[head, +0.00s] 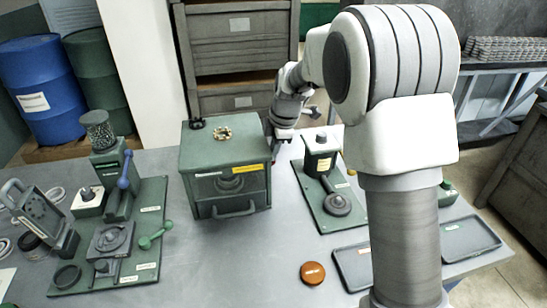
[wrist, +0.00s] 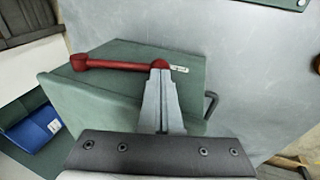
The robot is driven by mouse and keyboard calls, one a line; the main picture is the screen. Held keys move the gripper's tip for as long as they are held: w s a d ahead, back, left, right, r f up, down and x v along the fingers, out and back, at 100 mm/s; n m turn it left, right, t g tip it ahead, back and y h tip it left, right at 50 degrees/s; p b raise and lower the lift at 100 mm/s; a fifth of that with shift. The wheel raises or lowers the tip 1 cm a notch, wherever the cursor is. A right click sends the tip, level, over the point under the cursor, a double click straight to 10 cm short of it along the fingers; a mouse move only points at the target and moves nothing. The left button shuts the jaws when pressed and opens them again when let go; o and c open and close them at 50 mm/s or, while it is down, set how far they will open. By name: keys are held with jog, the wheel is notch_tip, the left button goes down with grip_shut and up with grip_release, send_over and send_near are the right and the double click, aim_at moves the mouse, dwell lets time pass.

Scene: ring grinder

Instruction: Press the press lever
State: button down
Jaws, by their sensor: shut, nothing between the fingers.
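A red lever (wrist: 115,64) shows in the wrist view along the side of the green box; it has a round knob at each end. The green metal box (head: 222,150) stands on the table left of my arm in the head view, and its side shows in the wrist view (wrist: 125,85). In the wrist view my gripper (wrist: 160,72) is shut and empty, its fingertips at the lever's right-hand end. I cannot tell whether they touch it. In the head view my gripper is beside the box's right side, and its fingers are mostly hidden.
A green station with a blue-knobbed lever (head: 123,182) and green handle (head: 155,235) stands at left. An orange disc (head: 312,273) and dark trays (head: 468,238) lie in front.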

notch_tip(320, 180, down, 3)
jog(key=t+b, duration=0.1)
jog(key=b, duration=0.4)
jog(key=shift+s+r, duration=0.1)
